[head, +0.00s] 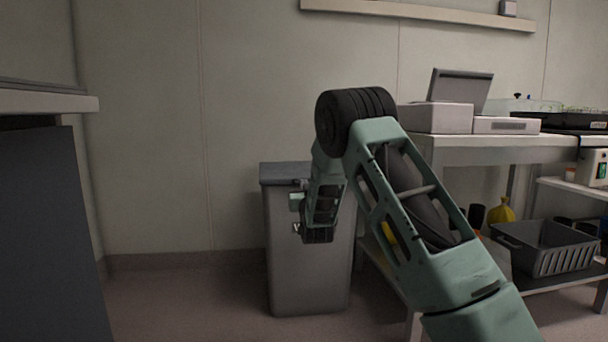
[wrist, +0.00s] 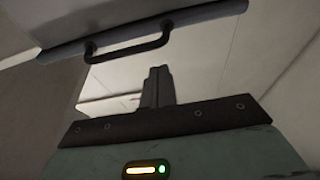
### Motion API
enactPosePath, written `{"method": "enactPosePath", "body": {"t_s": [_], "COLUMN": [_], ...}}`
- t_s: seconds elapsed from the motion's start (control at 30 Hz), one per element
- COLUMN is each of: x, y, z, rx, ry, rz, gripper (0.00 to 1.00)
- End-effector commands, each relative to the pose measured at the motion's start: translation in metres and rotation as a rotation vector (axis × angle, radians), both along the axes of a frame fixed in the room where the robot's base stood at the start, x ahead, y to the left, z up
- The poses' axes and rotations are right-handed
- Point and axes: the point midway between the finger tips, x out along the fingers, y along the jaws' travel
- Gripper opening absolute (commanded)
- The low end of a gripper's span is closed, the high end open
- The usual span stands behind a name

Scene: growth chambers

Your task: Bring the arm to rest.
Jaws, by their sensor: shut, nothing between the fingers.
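My arm reaches up from the lower right of the head view and bends down at a dark ribbed elbow joint. My gripper (head: 317,236) hangs in front of a grey bin, with its fingertips hard to make out there. In the wrist view my gripper's fingers (wrist: 157,84) are together, with nothing between them. A dark handle (wrist: 128,48) on a grey edge shows beyond the fingers in the wrist view.
The grey lidded bin (head: 282,255) stands against the wall behind my gripper. A bench (head: 470,148) with devices is at the right, with a dark crate (head: 560,260) on its lower shelf. A dark cabinet (head: 50,220) is at the left. The floor (head: 190,300) between is clear.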

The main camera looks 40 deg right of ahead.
Motion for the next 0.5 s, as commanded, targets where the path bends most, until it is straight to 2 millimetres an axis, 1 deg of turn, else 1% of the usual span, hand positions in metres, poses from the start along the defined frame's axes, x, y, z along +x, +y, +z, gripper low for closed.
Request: {"method": "enactPosePath", "body": {"t_s": [0.1,0.23,0.33,0.5], "x": [-0.013,-0.024,-0.029,-0.032], "y": [0.009,0.015,0.018,0.02], "z": [-0.014,-0.029,-0.036,-0.04], "rx": [0.001,-0.001,-0.001,-0.003], "ry": [0.0,-0.002,-0.005,-0.008], "rz": [0.001,0.001,0.002,0.001], "gripper": [0.0,0.0,0.0,0.0]}}
